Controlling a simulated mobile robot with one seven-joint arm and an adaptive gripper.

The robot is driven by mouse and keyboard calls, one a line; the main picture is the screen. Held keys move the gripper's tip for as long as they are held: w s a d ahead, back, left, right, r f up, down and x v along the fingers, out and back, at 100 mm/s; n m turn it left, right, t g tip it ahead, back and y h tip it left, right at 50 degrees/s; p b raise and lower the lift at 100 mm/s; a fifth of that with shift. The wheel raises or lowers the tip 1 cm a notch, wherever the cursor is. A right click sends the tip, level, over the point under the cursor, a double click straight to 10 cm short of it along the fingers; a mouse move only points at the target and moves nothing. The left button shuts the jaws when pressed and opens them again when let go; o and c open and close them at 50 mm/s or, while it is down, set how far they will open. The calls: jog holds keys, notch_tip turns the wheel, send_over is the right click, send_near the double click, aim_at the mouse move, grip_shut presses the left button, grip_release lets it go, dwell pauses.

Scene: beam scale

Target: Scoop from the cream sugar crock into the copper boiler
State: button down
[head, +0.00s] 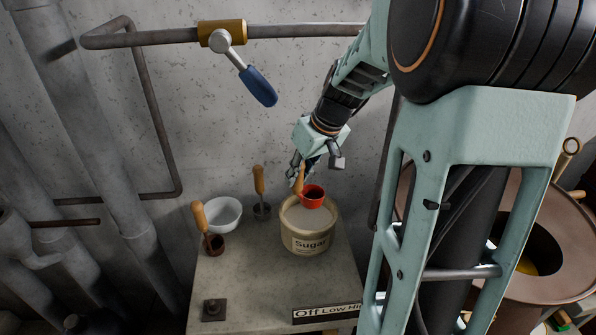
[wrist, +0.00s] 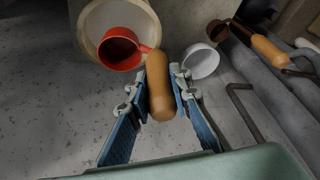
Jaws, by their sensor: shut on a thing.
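The cream sugar crock (head: 310,243), labelled "Sugar", stands on the stone-topped counter with pale sugar in its open top. A red scoop (head: 313,196) with a wooden handle is over the back of the crock's mouth. I cannot tell whether it touches the sugar. My gripper (head: 300,178) is shut on its wooden handle. In the wrist view the fingers of my gripper (wrist: 160,92) lie on both sides of the handle, and the red cup (wrist: 118,48) looks empty and overlaps the crock's rim (wrist: 88,38). The copper boiler (head: 543,225) is at the right, partly hidden by my arm, with something yellow inside.
A white bowl (head: 223,214) and two other wooden-handled scoops, one dark brown (head: 213,244) and one grey (head: 262,211), stand left of the crock. A pipe with a blue-handled valve (head: 258,87) runs along the wall.

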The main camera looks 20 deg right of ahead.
notch_tip(320, 180, down, 9)
jog(key=b, duration=0.7)
jog(key=shift+f, duration=0.2)
jog(key=shift+h, duration=0.4)
jog(key=shift+r+p, duration=4.1)
jog(key=shift+r, duration=2.45)
